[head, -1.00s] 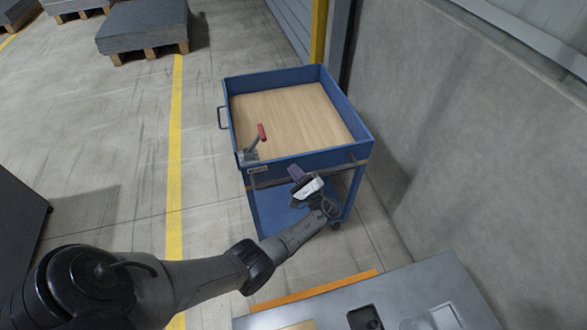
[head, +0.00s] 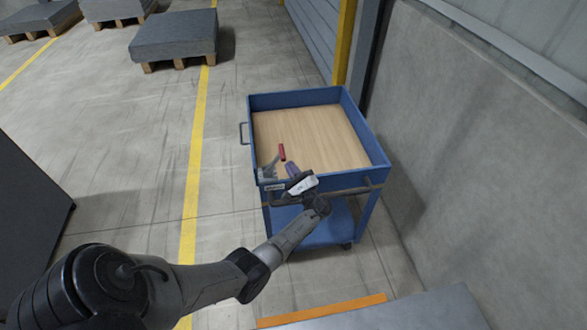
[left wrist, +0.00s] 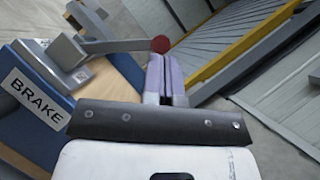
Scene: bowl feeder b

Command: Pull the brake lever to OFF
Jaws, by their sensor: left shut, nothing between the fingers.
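The brake lever shows in the head view with its red grip (head: 282,152) standing up at the near left corner of the blue cart (head: 325,182). In the left wrist view its grey arm (left wrist: 118,46) reaches across to a round red end (left wrist: 161,44), just beyond my fingertips. A BRAKE label (left wrist: 35,97) is on the cart beside the lever's base. My left gripper (head: 289,168) is shut and empty, close to the lever on its right in the head view. In the left wrist view its purple fingers (left wrist: 165,75) are together; whether they touch the lever I cannot tell. My right gripper is not in view.
The cart has a bare wooden top, raised blue sides and a lower shelf (head: 318,222). A concrete wall (head: 480,150) stands close on its right. A grey bench (head: 420,312) with an orange edge is in front. Open floor lies left of the cart.

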